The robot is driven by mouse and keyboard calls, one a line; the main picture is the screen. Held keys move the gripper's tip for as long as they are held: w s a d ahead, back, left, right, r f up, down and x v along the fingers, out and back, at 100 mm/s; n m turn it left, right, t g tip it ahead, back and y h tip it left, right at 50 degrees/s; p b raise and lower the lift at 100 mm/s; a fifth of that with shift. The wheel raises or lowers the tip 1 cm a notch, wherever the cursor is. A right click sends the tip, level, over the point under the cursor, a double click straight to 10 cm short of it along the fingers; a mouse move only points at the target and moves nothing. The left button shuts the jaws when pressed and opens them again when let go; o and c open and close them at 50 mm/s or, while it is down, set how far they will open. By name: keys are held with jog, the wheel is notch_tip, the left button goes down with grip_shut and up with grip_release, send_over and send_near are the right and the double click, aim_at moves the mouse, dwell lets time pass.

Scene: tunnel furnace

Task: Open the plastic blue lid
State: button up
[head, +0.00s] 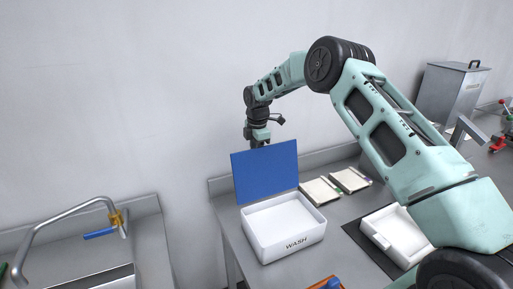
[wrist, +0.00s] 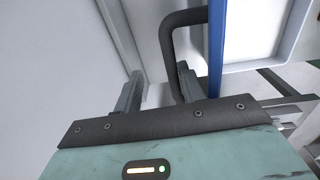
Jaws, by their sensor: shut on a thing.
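The blue lid (head: 266,172) stands roughly upright at the back edge of the white box marked WASH (head: 290,243). The box is open and looks empty inside. My gripper (head: 260,142) is at the lid's top edge, on its far side, with its fingertips partly hidden by the lid in the head view. In the wrist view the lid shows edge-on as a blue strip (wrist: 215,50), with a dark curved handle (wrist: 167,40) on its left. My gripper (wrist: 160,85) is shut on this handle, which runs down by the right finger.
A sink with a curved tap (head: 75,220) is at left. Two notebook-like items (head: 335,187) lie right of the box. A white tray (head: 400,232) sits on a dark mat at front right. A grey lidded bin (head: 450,95) stands at the back right. The wall is close behind.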

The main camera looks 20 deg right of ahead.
notch_tip(320, 180, up, 17)
jog(key=s+b, duration=0.1)
jog(key=b, duration=0.3)
jog(key=shift+r, duration=0.2)
dwell(0.4)
